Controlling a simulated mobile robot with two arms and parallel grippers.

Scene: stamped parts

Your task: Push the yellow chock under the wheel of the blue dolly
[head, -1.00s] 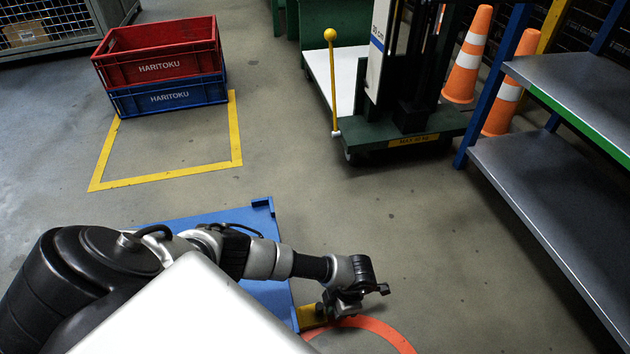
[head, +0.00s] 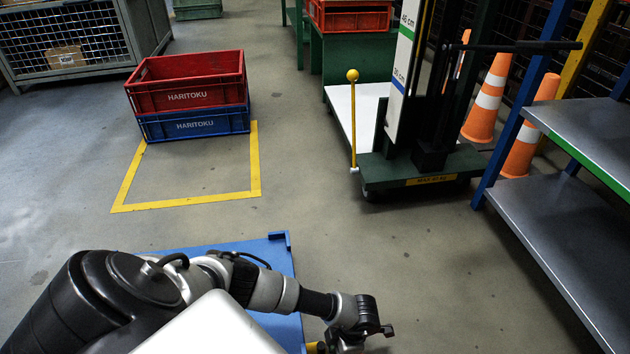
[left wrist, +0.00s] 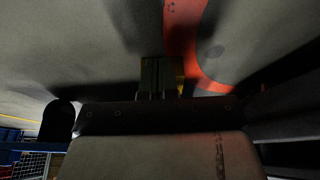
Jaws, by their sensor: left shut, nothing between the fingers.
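The blue dolly (head: 277,256) lies low at the bottom of the head view, partly covered by my left arm. Its wheel is hidden. A sliver of the yellow chock (head: 312,348) shows at the bottom edge, by the dolly's right side. My left gripper (head: 347,346) is just right of that sliver, shut and empty, with its tips cut off by the frame. In the left wrist view a dark olive block with a yellow edge, seemingly the chock (left wrist: 180,74), sits in shadow right at the fingertips; contact is unclear. My right gripper is out of view.
An orange-red floor ring (left wrist: 183,38) shows in the left wrist view. A green lift truck (head: 400,172) stands beyond the dolly. Grey shelving (head: 560,215) is on the right. Red and blue crates (head: 190,95) stand back left. Floor between dolly and shelving is clear.

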